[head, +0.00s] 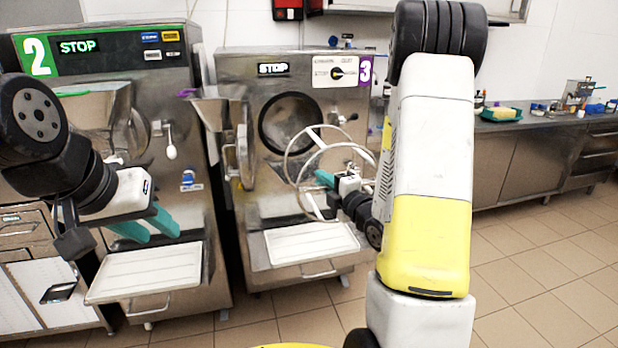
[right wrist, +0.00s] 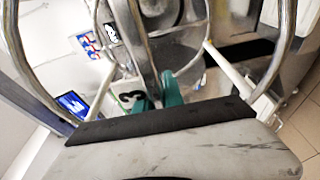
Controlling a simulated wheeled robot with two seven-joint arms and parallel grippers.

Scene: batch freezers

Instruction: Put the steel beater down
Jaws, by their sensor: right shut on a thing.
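The steel beater (head: 312,204), a frame of thin curved rings and bars, is held in the air in front of machine 3 in the head view. My right gripper (head: 324,179) is shut on it, its teal fingertips among the bars. In the right wrist view the beater's bars (right wrist: 232,72) spread around the teal fingertips (right wrist: 157,96); the exact grip point is hard to see. My left gripper (head: 148,226) is open and empty, its teal fingers above the white tray of machine 2.
Machine 3 (head: 240,75) has a round opening (head: 290,122) behind the beater and a white drip tray (head: 300,243) below. Machine 2 (head: 110,75) stands left with its own white tray (head: 150,272). A steel counter (head: 515,127) with small items runs along the back right. Tiled floor at right is clear.

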